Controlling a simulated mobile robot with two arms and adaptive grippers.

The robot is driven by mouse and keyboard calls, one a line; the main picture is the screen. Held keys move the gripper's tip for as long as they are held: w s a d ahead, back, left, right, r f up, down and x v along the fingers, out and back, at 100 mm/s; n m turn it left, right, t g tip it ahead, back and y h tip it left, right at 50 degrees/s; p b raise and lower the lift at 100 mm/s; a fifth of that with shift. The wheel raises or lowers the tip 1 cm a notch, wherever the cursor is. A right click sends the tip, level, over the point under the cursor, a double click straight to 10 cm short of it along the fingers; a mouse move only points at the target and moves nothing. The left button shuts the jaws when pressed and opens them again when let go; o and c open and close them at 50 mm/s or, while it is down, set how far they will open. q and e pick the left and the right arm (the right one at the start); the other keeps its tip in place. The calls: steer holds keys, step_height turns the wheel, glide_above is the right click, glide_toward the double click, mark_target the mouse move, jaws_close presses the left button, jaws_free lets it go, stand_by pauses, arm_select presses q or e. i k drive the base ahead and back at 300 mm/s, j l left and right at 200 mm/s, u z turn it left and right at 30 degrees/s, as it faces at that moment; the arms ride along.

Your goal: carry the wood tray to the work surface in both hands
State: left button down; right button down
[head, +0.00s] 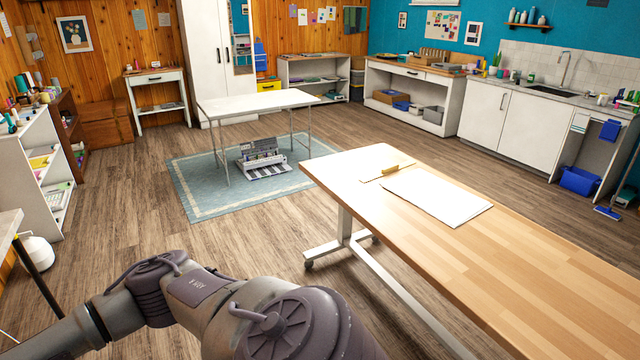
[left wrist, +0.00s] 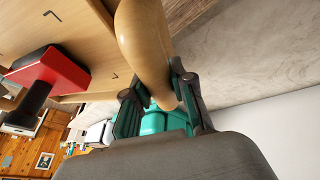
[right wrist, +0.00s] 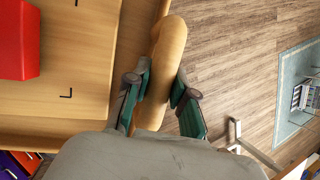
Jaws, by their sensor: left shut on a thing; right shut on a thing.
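The wood tray (left wrist: 25,30) shows in the left wrist view, with one rounded handle (left wrist: 143,35) between the fingers of my left gripper (left wrist: 155,88). In the right wrist view the tray (right wrist: 85,60) is at the left, and its other handle (right wrist: 168,45) is between the fingers of my right gripper (right wrist: 162,80). Both grippers are shut on the handles. A red block with a black part (left wrist: 58,68) lies on the tray; its red part also shows in the right wrist view (right wrist: 18,40). The tray and both grippers are out of the head view.
A wood-topped table (head: 560,265) stands at the right, bearing a white sheet (head: 435,195) and a small yellowish piece (head: 391,169). A white table (head: 255,103) stands farther back over a blue rug (head: 190,185). The floor (head: 130,200) between is open. White shelves (head: 35,165) line the left.

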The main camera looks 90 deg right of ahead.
mark_target(529, 305)
steer(key=z, duration=4.75)
steer(key=i+j, duration=0.2)
steer(key=j, duration=0.15)
steer(key=i+j+z, duration=0.1)
steer(key=j, duration=0.25)
steer(key=i+j, duration=0.4)
steer(key=j, duration=0.35)
steer(key=i+j+z, duration=0.1)
steer(key=j, duration=0.25)
steer(key=i, duration=0.05)
